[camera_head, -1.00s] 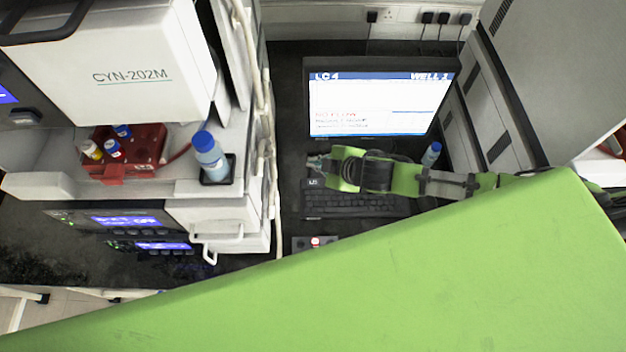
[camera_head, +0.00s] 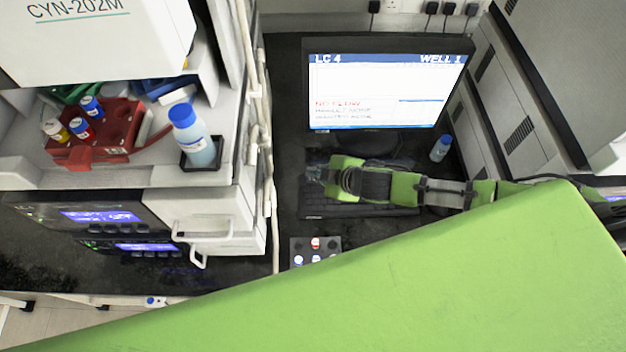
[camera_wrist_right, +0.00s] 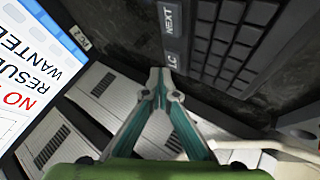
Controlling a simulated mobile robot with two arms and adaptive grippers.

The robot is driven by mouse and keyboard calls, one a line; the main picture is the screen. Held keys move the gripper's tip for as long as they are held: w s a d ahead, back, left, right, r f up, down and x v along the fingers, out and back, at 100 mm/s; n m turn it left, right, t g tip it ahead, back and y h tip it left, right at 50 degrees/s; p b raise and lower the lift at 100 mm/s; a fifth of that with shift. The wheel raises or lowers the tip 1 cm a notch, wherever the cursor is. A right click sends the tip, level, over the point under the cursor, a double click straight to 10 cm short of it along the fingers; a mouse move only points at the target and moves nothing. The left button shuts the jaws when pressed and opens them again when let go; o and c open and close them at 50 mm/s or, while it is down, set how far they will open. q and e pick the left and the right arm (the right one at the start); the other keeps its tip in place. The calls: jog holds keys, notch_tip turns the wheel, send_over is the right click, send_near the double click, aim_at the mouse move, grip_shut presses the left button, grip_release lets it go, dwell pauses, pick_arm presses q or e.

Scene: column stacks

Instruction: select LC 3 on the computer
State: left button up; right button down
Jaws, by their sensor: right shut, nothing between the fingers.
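The computer monitor (camera_head: 385,90) stands at the back of the bench and reads "LC 4", "WELL 1" and a red "NO FLOW". Part of the screen (camera_wrist_right: 35,70) shows at the left of the wrist view. The dark keyboard (camera_head: 360,211) lies in front of the monitor, partly hidden under my right arm. My right gripper (camera_head: 314,173) is shut and empty over the keyboard's left end. In the wrist view its fingertips (camera_wrist_right: 158,78) are close to a grey key marked "LC" (camera_wrist_right: 172,62), beside a "NEXT" key (camera_wrist_right: 168,18). I cannot tell if they touch. My left gripper is out of view.
A small button box (camera_head: 315,250) lies in front of the keyboard. A blue-capped bottle (camera_head: 440,148) stands right of the monitor. White instruments (camera_head: 205,215) with a red vial rack (camera_head: 105,130) and another bottle (camera_head: 198,140) fill the left. Grey cabinets (camera_head: 520,120) border the right.

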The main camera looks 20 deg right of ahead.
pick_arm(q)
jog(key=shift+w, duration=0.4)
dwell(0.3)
pick_arm(e)
jog(key=shift+f, duration=0.15)
dwell(0.5)
jog(key=shift+f, duration=0.25)
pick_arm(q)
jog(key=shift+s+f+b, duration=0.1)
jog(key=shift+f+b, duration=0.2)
pick_arm(e)
jog(key=shift+f, duration=0.45)
dwell(0.5)
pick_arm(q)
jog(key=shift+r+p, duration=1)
pick_arm(e)
jog(key=shift+r, duration=0.9)
notch_tip(320, 180, up, 5)
jog(key=p, duration=0.5)
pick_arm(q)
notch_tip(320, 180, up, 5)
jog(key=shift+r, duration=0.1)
